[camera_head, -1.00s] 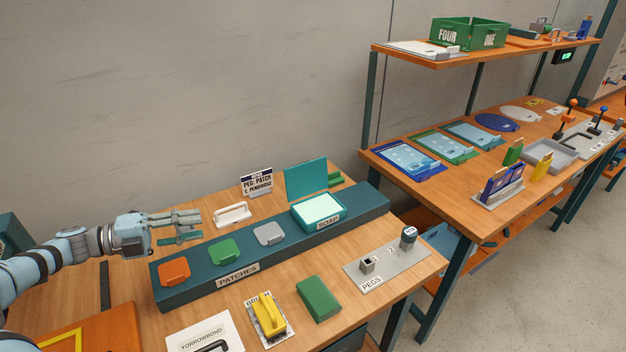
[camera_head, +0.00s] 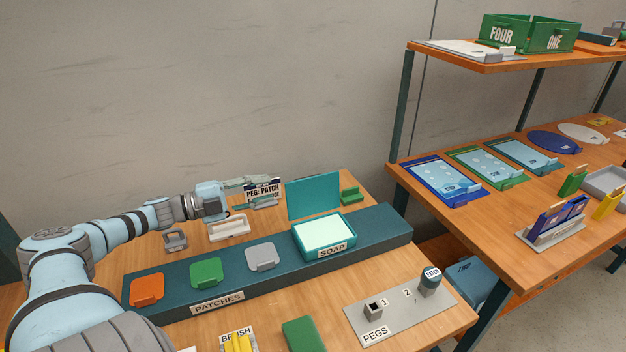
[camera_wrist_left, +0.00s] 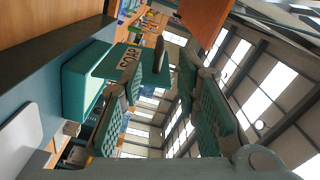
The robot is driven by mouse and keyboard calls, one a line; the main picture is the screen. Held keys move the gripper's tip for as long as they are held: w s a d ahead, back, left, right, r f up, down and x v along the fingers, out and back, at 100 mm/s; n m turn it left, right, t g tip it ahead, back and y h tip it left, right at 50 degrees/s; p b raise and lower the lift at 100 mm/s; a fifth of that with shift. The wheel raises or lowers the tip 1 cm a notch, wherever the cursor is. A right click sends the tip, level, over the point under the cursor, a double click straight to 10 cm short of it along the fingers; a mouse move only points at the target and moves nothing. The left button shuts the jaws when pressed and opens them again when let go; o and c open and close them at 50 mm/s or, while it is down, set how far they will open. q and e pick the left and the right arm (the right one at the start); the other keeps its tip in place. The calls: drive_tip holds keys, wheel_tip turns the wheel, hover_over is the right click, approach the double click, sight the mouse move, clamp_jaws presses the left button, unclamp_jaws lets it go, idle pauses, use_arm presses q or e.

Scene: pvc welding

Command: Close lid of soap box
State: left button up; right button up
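The teal soap box (camera_head: 324,250) sits in the dark raised holder behind the SOAP label. Its lid (camera_head: 313,196) stands up open at the back edge, showing a pale green-white inside. My left gripper (camera_head: 262,186) is above and left of the lid, apart from it, and overlaps the PEG PATCH sign in the picture. In the left wrist view, its two fingers are spread (camera_wrist_left: 163,75) with nothing held between them. The soap box also shows there (camera_wrist_left: 84,82), to the left of the fingers. My right gripper is not in view.
The holder (camera_head: 185,312) also bears orange, green and grey patches left of the soap box. A white handled piece (camera_head: 229,228) and the PEG PATCH sign (camera_head: 263,190) stand behind it. A pegs plate (camera_head: 400,308) lies in front. A shelved table is on the right.

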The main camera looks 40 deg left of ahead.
sight(306, 179)
use_arm(q)
drive_tip(key=b+x, duration=0.4)
drive_tip(key=x, duration=0.6)
drive_tip(key=shift+r+b, duration=0.1)
drive_tip(key=shift+b, duration=0.25)
drive_tip(key=shift+x, duration=0.75)
drive_tip(key=shift+d, duration=0.1)
clamp_jaws()
